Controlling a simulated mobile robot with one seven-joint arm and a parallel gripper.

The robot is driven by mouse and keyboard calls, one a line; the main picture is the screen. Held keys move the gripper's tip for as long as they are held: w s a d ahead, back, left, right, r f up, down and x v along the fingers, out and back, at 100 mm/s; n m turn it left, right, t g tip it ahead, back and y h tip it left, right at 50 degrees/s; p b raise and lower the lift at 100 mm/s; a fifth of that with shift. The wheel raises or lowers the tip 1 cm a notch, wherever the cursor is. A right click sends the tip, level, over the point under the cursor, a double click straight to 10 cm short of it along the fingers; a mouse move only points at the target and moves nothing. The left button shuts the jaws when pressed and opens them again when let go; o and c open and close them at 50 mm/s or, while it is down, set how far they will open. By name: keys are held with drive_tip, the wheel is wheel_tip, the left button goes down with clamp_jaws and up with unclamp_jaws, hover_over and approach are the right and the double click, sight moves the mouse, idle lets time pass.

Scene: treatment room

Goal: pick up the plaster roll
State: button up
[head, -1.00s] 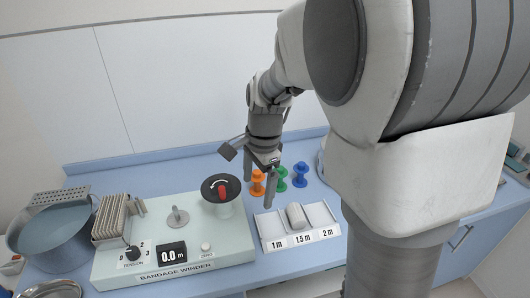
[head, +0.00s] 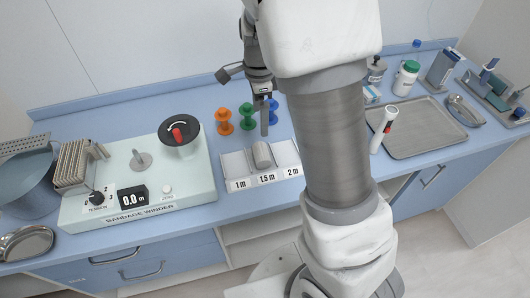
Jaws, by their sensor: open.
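A short pale grey-white roll (head: 262,154), which looks like the plaster roll, lies in the middle compartment, labelled 1.5 m, of a white three-part tray (head: 236,165). My gripper (head: 261,116) points down just behind the roll in the picture, with its fingers apart and nothing seen between them. The nearer fingertip appears just above the roll's far end; I cannot tell the exact height gap. The roll appears clear of the fingers.
The bandage winder (head: 130,205) stands left of the tray. Orange (head: 224,122), green (head: 247,117) and blue (head: 273,112) spools stand behind the tray, close to my gripper. A metal tray (head: 420,130) and a white handheld device (head: 383,130) are to the right.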

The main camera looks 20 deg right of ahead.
sight(261, 150)
wheel_tip(261, 150, down, 16)
drive_tip(key=shift+w+d+r, duration=0.1)
drive_tip(key=shift+r, duration=0.1)
idle(0.4)
drive_tip(key=shift+c, duration=0.2)
drive_tip(key=c, duration=1)
drive_tip(key=shift+c, duration=0.2)
drive_tip(key=shift+r, duration=0.15)
